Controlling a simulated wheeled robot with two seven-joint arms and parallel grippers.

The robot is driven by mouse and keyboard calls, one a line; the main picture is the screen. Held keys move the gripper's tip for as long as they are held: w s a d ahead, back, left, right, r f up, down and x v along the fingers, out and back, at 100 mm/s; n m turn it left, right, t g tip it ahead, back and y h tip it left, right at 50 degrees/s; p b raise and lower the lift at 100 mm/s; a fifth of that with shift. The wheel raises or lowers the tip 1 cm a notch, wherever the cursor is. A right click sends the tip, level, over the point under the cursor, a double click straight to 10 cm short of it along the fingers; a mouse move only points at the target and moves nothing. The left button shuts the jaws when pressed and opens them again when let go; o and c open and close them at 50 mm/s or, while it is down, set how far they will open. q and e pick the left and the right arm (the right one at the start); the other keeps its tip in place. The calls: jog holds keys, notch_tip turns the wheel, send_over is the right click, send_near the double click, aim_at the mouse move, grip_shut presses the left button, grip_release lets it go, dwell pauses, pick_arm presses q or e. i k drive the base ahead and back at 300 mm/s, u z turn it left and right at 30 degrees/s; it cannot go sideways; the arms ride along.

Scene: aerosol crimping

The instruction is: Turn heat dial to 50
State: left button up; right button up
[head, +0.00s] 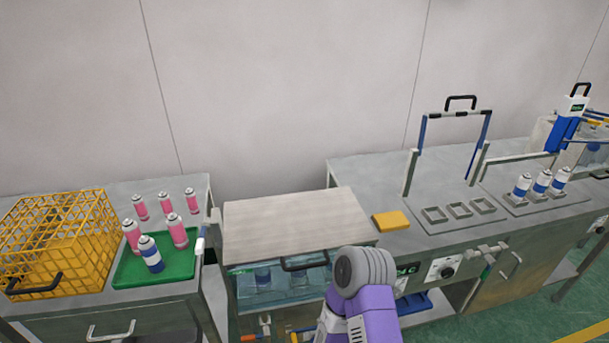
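A black dial knob (447,272) sits on a white plate on the front panel of the bench, right of my purple arm link. A green display (408,271) is beside it, partly hidden by the arm. The dial's marks are too small to read. One purple and grey arm link (364,295) of mine rises from the bottom edge, in front of the water tank (275,283). Neither of my grippers shows.
A lid (290,226) covers the tank. A yellow block (391,221) lies on the bench (375,180). Blue-white cans (541,182) stand in holders at right. At left, a yellow basket (62,245) stands near a green tray (185,269) with cans.

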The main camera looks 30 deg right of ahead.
aim_at(447, 272)
jog(key=z, duration=1.7)
jog(key=i, duration=0.6)
jog(key=u, duration=0.5)
